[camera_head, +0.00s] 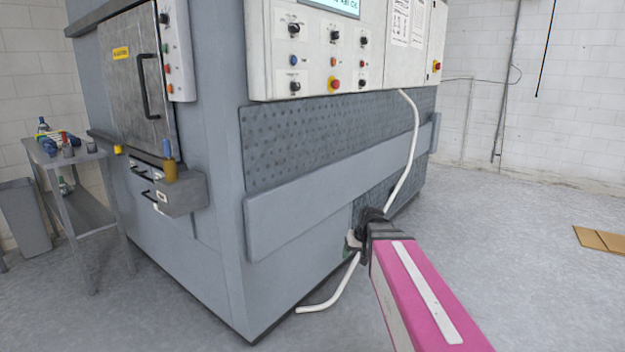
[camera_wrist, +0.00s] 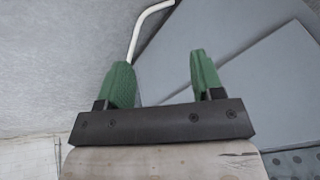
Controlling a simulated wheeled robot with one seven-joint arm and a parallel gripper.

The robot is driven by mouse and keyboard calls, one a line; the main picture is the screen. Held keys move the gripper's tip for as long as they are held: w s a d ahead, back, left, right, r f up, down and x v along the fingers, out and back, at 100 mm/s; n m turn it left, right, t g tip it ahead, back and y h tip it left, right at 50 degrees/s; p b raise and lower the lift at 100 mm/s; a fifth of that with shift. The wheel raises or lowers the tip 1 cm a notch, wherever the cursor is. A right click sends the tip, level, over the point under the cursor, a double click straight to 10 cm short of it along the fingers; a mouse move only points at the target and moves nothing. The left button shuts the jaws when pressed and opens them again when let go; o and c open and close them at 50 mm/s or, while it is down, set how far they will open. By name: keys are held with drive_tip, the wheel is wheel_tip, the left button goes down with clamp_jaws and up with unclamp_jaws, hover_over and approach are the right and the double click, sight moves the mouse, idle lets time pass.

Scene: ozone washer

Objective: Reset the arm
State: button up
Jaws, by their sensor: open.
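My pink arm reaches in from the bottom right in the head view. My gripper (camera_head: 352,246) is at its far end, beside the lower side panel of the grey washer (camera_head: 225,190). In the wrist view my gripper (camera_wrist: 160,62) has two green fingers spread apart with nothing between them. The washer's grey body (camera_wrist: 235,75) lies beyond and to the right of the fingers there. The dark wrist parts partly hide the fingers in the head view.
A white hose (camera_head: 411,150) hangs from the control panel (camera_head: 345,50); a white length (camera_head: 335,289) shows below my gripper and in the wrist view (camera_wrist: 138,32). A small table (camera_head: 85,160) stands left. Flat brown pieces (camera_head: 600,240) lie right. The right floor is largely clear.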

drive_tip(key=s+d+f+m+g+h, duration=0.1)
drive_tip(key=s+d+f+g+h, duration=0.1)
drive_tip(key=s+f, duration=0.9)
drive_tip(key=s+d+g, duration=0.1)
drive_tip(key=s+d, duration=0.1)
drive_tip(key=shift+s+f+h, duration=0.3)
drive_tip(key=shift+s+f, duration=0.05)
drive_tip(key=shift+f, duration=0.05)
idle(0.8)
